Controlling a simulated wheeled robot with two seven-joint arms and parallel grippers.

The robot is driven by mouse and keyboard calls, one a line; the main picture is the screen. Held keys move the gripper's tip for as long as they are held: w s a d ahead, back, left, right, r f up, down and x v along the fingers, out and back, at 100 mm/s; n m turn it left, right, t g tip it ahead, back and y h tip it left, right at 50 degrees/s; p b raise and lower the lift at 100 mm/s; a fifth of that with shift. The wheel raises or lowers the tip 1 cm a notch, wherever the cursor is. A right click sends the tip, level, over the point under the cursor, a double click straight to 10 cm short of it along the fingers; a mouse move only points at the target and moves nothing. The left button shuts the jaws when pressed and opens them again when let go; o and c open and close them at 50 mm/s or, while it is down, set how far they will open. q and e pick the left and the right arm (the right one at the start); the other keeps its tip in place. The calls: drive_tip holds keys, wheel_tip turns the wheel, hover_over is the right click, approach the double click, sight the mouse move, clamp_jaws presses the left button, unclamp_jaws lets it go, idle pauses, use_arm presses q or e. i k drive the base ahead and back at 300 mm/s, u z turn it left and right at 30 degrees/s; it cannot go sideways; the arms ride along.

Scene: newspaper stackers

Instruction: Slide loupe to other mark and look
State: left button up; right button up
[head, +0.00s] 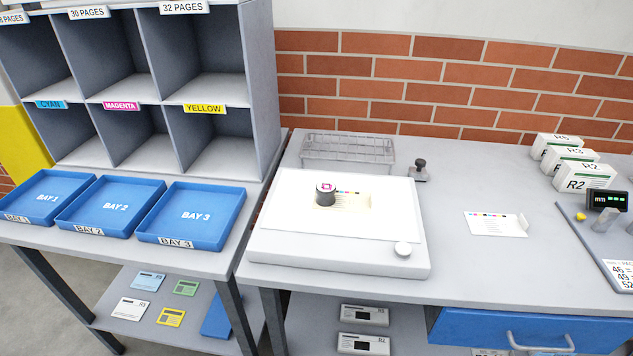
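The loupe (326,194), a short dark cylinder with a pinkish patch in its top, stands on the left part of a cream printed sheet (353,200). A row of small colour patches shows along the sheet's upper edge beside the loupe. The loupe hides part of the sheet, and I cannot make out the marks. Neither of my grippers is in view.
A wire rack (348,150) and a small dark-knobbed object (420,169) stand behind the light box. A white card (496,224) lies to its right, with clear table around it. Blue trays (190,241) are at left; white boxes (584,180) stand at right.

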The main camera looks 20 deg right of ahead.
sight(326, 191)
drive_tip(key=u, duration=1.7)
drive_tip(key=k, duration=0.95)
drive_tip(key=z, duration=1.05)
drive_tip(key=i, duration=0.55)
drive_tip(key=z, duration=0.05)
